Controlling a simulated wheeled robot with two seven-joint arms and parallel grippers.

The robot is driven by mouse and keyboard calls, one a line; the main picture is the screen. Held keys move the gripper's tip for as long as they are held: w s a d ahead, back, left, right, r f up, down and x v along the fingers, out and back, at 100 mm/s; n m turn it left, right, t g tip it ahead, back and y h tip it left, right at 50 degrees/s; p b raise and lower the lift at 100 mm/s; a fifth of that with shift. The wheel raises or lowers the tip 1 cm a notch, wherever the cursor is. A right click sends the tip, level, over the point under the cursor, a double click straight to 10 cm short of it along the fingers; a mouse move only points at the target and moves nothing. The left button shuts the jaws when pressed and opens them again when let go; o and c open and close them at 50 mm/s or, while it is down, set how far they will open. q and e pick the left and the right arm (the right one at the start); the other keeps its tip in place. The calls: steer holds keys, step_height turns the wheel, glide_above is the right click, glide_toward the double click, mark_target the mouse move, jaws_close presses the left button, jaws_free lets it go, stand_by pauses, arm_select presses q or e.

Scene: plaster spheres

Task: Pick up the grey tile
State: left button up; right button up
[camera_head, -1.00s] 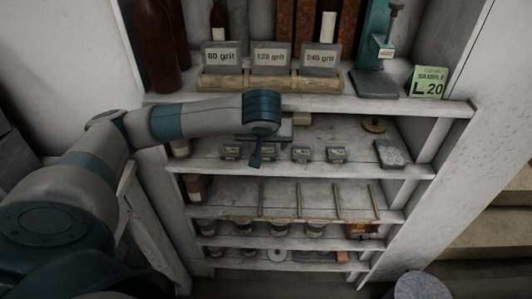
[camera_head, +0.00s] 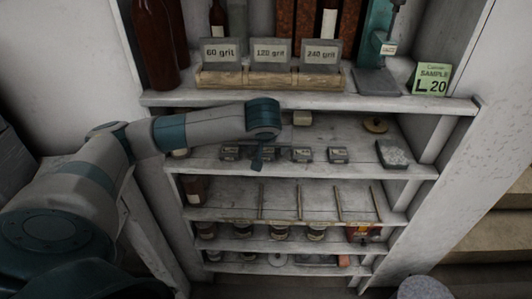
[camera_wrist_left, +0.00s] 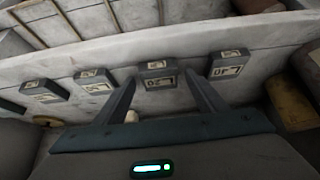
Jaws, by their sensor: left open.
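Several small grey labelled tiles stand in a row along the front of the second shelf. The second one from the left (camera_head: 268,153) is partly behind my left gripper (camera_head: 259,158). In the left wrist view that tile (camera_wrist_left: 157,72) shows between the two spread fingers (camera_wrist_left: 161,82), just beyond their tips, with its label facing up in the picture. Its neighbour (camera_wrist_left: 228,65) lies close beside one finger. The gripper is open and empty; I cannot tell whether a finger touches a tile. My right gripper is not in view.
A speckled grey slab (camera_head: 393,153) and a brass-coloured disc (camera_head: 376,125) lie at the right of the same shelf. The top shelf (camera_head: 432,103) hangs over it. A pale block (camera_head: 302,118) sits behind the tiles.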

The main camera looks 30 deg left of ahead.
arm_select(q)
steer(key=shift+c, duration=0.6)
steer(key=c, duration=1.1)
steer(key=shift+c, duration=0.2)
steer(key=shift+r, duration=0.45)
steer(key=s+d+p, duration=0.8)
steer(key=s+d, duration=0.1)
steer(key=s, duration=0.6)
steer(key=shift+s+d+r, duration=0.15)
steer(key=shift+d+r, duration=0.05)
steer(key=shift+r, duration=0.15)
steer(key=shift+f, duration=0.1)
